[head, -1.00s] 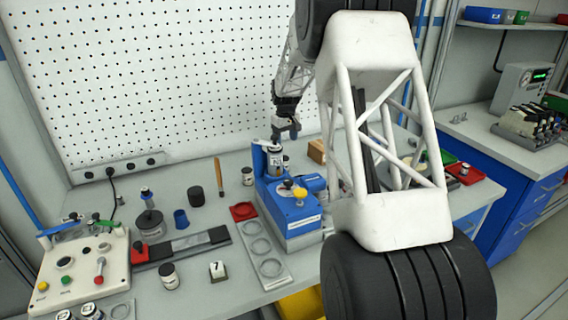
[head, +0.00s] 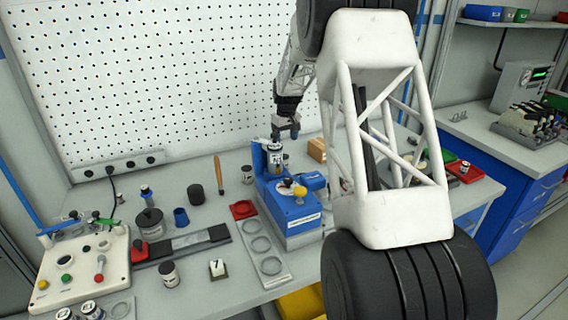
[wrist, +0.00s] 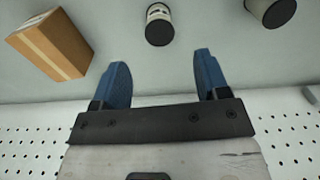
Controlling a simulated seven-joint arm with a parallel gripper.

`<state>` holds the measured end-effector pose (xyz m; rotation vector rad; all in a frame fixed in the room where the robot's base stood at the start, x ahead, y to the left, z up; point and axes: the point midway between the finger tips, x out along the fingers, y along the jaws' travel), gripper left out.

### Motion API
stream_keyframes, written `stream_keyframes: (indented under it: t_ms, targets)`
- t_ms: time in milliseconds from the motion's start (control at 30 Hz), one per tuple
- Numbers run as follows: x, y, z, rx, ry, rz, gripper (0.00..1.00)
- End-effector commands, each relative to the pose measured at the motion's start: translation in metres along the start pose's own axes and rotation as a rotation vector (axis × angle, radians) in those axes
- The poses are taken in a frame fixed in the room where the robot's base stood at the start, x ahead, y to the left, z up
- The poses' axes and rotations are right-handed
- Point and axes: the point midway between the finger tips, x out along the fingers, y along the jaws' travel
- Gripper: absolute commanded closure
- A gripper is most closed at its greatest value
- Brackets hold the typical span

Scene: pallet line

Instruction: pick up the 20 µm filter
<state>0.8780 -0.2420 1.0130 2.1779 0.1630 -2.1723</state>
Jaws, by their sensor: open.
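A small dark canister with a white label (wrist: 159,25) stands on the bench in the wrist view, just beyond and between my fingertips. Its print is too small to read, so I cannot tell whether it is the 20 µm filter. My gripper (wrist: 162,65) is open, with nothing between its blue fingers. In the head view my gripper (head: 288,134) hangs above the back of the bench, behind the blue machine (head: 290,210). Similar labelled canisters stand beside the machine (head: 247,174) and at the bench front (head: 169,274); their labels are unreadable.
A cardboard box (wrist: 50,45) lies to the left in the wrist view, and a dark cylinder (wrist: 270,10) is at upper right. The pegboard wall (head: 170,80) rises close behind my gripper. A control box (head: 85,265) stands at the front left.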

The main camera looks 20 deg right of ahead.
Motion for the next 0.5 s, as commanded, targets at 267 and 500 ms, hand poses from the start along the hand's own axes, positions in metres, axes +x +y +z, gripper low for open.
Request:
stream_keyframes:
  t_ms: [267,500]
  targets:
    - [0.019,-0.007,0.013,0.347,0.014,-0.191,0.32]
    - [0.034,-0.015,0.023,0.818,-0.013,-0.457,0.32]
